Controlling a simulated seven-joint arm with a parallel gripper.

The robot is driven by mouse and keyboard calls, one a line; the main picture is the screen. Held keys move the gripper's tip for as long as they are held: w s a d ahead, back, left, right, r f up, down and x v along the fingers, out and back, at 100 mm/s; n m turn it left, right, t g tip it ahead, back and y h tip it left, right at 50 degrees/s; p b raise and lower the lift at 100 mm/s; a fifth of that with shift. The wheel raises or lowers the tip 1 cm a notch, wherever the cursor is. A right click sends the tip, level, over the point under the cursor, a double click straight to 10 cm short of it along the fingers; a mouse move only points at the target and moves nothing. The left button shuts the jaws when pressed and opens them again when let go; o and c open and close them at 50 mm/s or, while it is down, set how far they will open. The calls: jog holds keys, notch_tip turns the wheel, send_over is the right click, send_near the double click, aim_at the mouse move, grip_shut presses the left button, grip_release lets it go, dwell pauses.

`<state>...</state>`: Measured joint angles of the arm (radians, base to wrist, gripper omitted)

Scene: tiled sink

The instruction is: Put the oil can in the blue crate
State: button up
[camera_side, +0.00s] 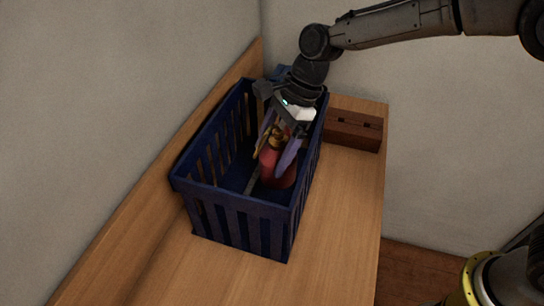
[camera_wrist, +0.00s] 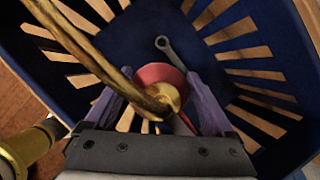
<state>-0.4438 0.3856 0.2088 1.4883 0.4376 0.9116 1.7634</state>
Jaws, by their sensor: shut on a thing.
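The blue crate (camera_side: 240,208) stands on the wooden top with slatted walls; its inside fills much of the wrist view (camera_wrist: 140,35). The oil can (camera_side: 277,170) has a red body and a brass top and spout. It is upright inside the crate, and it also shows in the wrist view (camera_wrist: 158,73). My gripper (camera_side: 275,157) reaches down into the crate with its purple fingers shut on the oil can, one on each side. In the wrist view my gripper (camera_wrist: 163,102) has the brass spout crossing in front. Whether the can's base touches the crate floor is hidden.
A grey wrench (camera_wrist: 170,50) lies on the crate floor beside the can. A brown wooden box (camera_side: 353,130) stands behind the crate to the right. A wall and wooden backboard run along the left. The wooden top (camera_side: 335,215) is bare at the right.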

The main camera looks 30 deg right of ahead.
aim_at(272, 162)
jog(key=shift+f, duration=1)
jog(key=shift+f, duration=0.25)
jog(key=shift+f, duration=0.35)
jog(key=o, duration=1.5)
jog(key=v, duration=1.3)
jog(key=shift+a, duration=0.2)
jog(key=shift+r, duration=0.1)
